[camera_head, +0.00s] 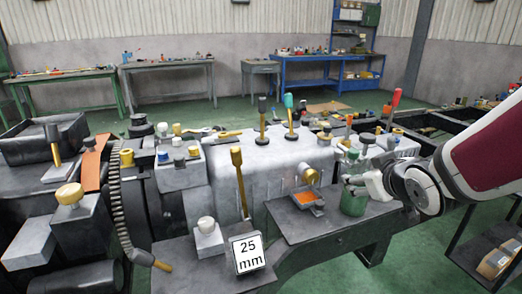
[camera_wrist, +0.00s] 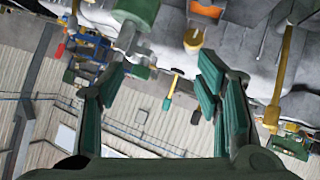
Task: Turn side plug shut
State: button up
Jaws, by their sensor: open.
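A gold round plug (camera_head: 309,176) sticks out of the near side of a grey block (camera_head: 270,160), above a small orange tray (camera_head: 306,198); I take it for the side plug. A gold piece that looks like it shows in the wrist view (camera_wrist: 193,40), beyond my fingers and near the top. My gripper (camera_wrist: 163,72) is open, its green-padded fingers apart with nothing held between them. In the head view my arm comes in from the right and the gripper's end is right of the plug, apart from it. Its fingertips are hard to make out there.
A green cylinder (camera_head: 353,199) stands on the bench just right of the plug, close to my gripper; a green cylinder also shows in the wrist view (camera_wrist: 136,10). A yellow-handled tool (camera_head: 240,180) stands left of the plug.

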aim_at(313, 178)
jog(key=w+a+f+n+t+y+b, duration=0.2)
jog(key=w+f+t+y+b, duration=0.45)
jog(key=f+b, duration=0.6)
jog(key=shift+g, duration=0.55)
jog(key=b+x, duration=0.1)
jog(key=x, duration=0.6)
jog(key=b+x, duration=0.2)
jog(key=x, duration=0.5)
jog(key=shift+f, duration=0.25)
jog(key=c, duration=1.2)
